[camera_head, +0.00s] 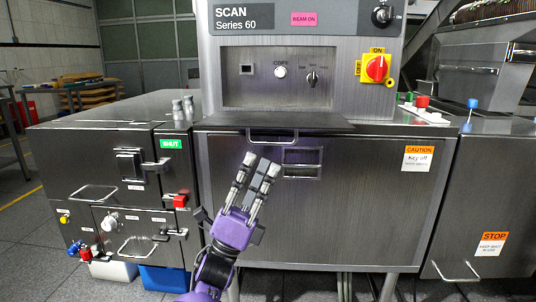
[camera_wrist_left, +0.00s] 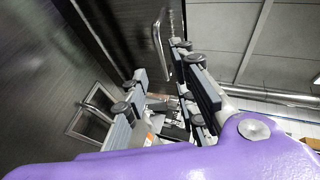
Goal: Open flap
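The wide grey metal front panel (camera_head: 370,210) below the SCAN unit looks closed. A bar handle (camera_head: 272,138) sits at its top edge, under a dark ledge (camera_head: 270,121). A small framed slot (camera_head: 302,163) is just right of and below that handle. My purple left gripper (camera_head: 260,166) is in front of the panel, pointing up, just below the handle and left of the slot. Its fingers are apart with nothing between them. In the left wrist view, a curved metal bar (camera_wrist_left: 158,48) shows beyond the open fingers (camera_wrist_left: 160,65). My right gripper is not in view.
A steel cabinet (camera_head: 95,180) with a green SHUT label, handles and knobs stands at the left. A white bin and a blue bin (camera_head: 165,278) sit beneath it. A red rotary switch (camera_head: 376,68) is on the SCAN unit. Another cabinet (camera_head: 490,210) stands at the right.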

